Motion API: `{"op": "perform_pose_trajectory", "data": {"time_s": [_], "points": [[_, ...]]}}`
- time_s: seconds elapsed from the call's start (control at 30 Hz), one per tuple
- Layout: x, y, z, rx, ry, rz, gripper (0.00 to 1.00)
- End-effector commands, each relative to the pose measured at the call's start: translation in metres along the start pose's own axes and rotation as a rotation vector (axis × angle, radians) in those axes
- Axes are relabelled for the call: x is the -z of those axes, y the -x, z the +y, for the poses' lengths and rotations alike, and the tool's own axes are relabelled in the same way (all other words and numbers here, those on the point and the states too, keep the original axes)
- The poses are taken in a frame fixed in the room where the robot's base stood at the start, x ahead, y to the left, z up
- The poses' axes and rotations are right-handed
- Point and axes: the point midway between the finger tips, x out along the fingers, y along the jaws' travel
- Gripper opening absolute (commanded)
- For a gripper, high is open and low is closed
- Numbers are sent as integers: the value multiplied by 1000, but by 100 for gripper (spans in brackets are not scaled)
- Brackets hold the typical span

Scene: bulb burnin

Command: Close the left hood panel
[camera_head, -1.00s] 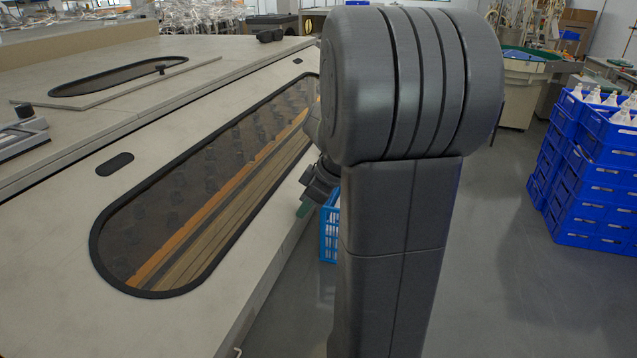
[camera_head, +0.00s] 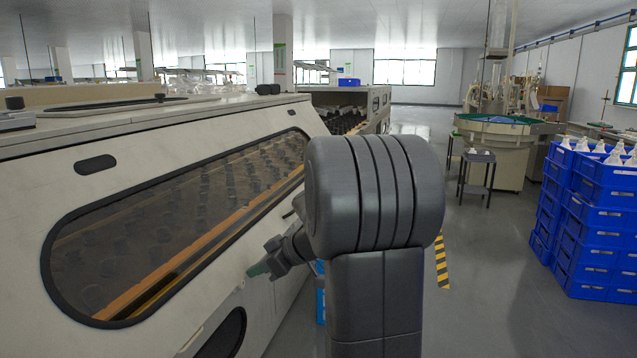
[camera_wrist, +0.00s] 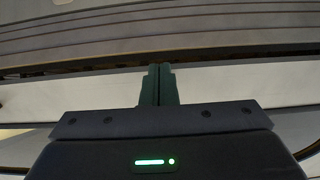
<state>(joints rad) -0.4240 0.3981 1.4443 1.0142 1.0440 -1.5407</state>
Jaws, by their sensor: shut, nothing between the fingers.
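The pale hood panel (camera_head: 225,155) with a long dark oval window (camera_head: 190,215) fills the left of the head view and slopes down toward me. Dark rounded shapes and an orange strip show through the window. My gripper (camera_head: 258,269) has green fingers and is at the panel's lower front edge, right of the window. In the wrist view the fingers (camera_wrist: 159,72) are together and empty. They point at a pale edge with a dark narrow gap behind it. I cannot tell whether they touch it, or whether the panel is fully down.
A green-topped round machine (camera_head: 505,135) and a small stool (camera_head: 477,175) are farther back. A blue crate (camera_head: 320,295) is partly hidden behind my arm.

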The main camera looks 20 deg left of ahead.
Motion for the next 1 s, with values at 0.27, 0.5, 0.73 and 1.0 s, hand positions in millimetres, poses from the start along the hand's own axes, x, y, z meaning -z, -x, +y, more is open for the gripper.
{"op": "perform_pose_trajectory", "data": {"time_s": [0.27,0.5,0.73,1.0], "points": [[-5,-61,-1,4,4,-5,0],[4,-114,-1,4,3,-7,0],[19,-163,-1,3,2,-7,0],[33,-192,0,1,1,-6,0]]}}
